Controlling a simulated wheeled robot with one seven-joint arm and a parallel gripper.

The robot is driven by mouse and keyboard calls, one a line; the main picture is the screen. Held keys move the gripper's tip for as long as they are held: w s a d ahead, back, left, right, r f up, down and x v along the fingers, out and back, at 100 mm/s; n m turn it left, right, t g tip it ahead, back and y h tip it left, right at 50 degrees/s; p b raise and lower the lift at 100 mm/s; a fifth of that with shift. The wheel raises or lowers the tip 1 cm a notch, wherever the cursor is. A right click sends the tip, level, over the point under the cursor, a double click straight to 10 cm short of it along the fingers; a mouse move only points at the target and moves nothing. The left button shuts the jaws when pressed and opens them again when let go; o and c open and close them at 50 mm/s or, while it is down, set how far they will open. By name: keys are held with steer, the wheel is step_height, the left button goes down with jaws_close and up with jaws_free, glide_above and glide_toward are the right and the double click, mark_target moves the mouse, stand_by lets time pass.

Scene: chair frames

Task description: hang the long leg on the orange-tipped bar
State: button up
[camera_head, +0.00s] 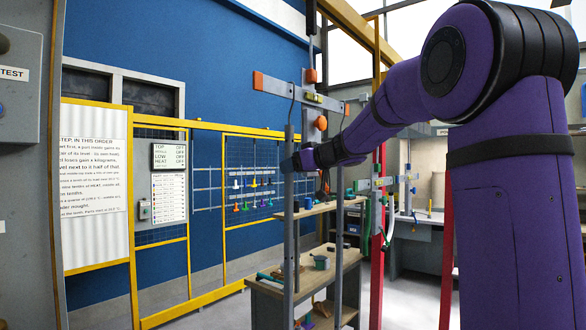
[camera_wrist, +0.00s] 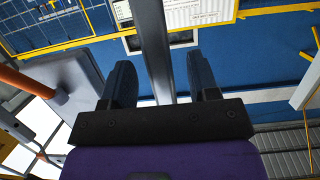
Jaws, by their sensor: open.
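The long leg (camera_head: 288,225) is a grey upright bar left of centre in the head view. A thin dark line seems to run from its top up to the orange-tipped bar (camera_head: 285,89), a grey crossbar with orange ends. My gripper (camera_head: 290,163) is at the leg's upper part. In the wrist view my open gripper (camera_wrist: 161,78) has one dark finger on each side of the grey leg (camera_wrist: 152,45), with gaps showing beside it. The leg's lower end is out of the head view. I cannot tell whether the dark line bears its weight.
A second grey upright (camera_head: 339,240) stands to the right. Behind are a wooden bench (camera_head: 340,262) with tools and a small pot, and a red post (camera_head: 377,240). A yellow-framed board (camera_head: 97,185) and a blue wall (camera_head: 200,60) are at left.

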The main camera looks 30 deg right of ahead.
steer(key=v, duration=0.7)
steer(key=shift+s, duration=0.25)
steer(key=shift+r, duration=0.1)
stand_by(1.0)
steer(key=s+a+f+m+g, duration=0.1)
steer(key=s+a+f+g, duration=0.2)
steer(key=s+a+f, duration=0.35)
steer(key=s+a+f+g, duration=0.3)
steer(key=s+a, duration=0.5)
steer(key=s, duration=0.1)
steer(key=s+f+m+g+h, duration=0.1)
steer(key=s+f+h, duration=0.1)
steer(key=s+f, duration=0.4)
steer(key=s+a+f+m+g+h, duration=0.1)
steer(key=s+f+m+g+h, duration=0.1)
steer(key=s+f, duration=0.4)
steer(key=s+h, duration=0.1)
steer(key=s, duration=0.3)
steer(key=shift+s+a, duration=0.2)
steer(key=shift+s, duration=0.15)
